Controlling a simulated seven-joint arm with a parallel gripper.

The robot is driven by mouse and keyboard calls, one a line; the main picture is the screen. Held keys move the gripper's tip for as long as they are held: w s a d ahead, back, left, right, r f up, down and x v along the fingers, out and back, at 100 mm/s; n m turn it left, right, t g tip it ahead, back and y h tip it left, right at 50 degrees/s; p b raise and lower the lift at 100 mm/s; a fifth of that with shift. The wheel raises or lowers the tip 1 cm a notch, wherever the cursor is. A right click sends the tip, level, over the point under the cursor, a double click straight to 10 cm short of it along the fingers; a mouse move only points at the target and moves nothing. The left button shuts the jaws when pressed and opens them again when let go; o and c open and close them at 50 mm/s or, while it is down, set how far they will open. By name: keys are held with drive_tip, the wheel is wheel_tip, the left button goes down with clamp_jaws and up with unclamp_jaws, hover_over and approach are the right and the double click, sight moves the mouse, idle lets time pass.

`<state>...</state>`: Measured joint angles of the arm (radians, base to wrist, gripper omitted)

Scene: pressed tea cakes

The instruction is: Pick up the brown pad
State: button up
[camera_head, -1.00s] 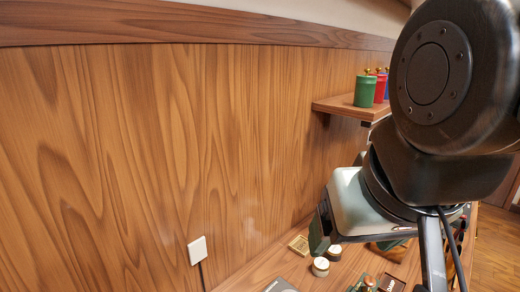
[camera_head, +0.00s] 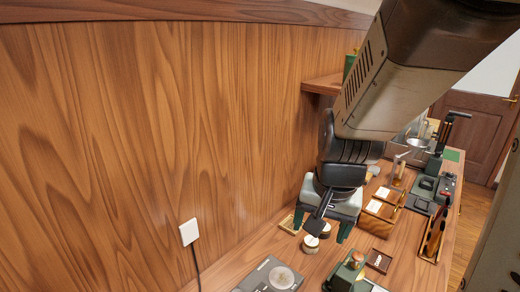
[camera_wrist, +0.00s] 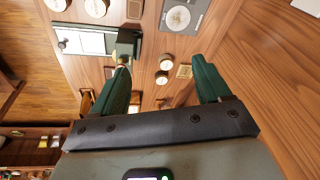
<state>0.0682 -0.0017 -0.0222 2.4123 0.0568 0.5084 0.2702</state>
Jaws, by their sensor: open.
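In the wrist view a small plain brown square (camera_wrist: 135,8) lies at the top edge, between a round pale item and a grey device; it looks like the brown pad. A small dark reddish-brown square with a light mark (camera_head: 378,260) lies right of my gripper in the head view; I cannot tell if it is a pad or a tray. My gripper (camera_head: 322,229) is open and empty, above the table near two round jars. Its green fingers show wide apart in the wrist view (camera_wrist: 162,67), with the brown square well beyond them.
Two jars (camera_head: 311,244) and a small gold-framed piece (camera_head: 289,223) are close to my fingers. A grey scale (camera_head: 268,275) and a green device (camera_head: 347,272) stand in front. Wooden holders (camera_head: 383,208) stand to the right. The wall bounds the left.

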drive_tip(key=d+f+m+g, duration=0.1)
drive_tip(key=f, duration=0.6)
drive_tip(key=d+f+m, duration=0.1)
drive_tip(key=f+m, duration=0.1)
drive_tip(key=f, duration=0.6)
drive_tip(key=d+f+m+g, duration=0.1)
drive_tip(key=f, duration=0.7)
drive_tip(key=shift+w+d+f+g, duration=0.25)
drive_tip(key=shift+d+g, duration=0.05)
drive_tip(key=shift+d, duration=0.1)
drive_tip(key=shift+f, duration=3.05)
drive_tip(key=shift+c, duration=0.2)
drive_tip(key=c, duration=1.1)
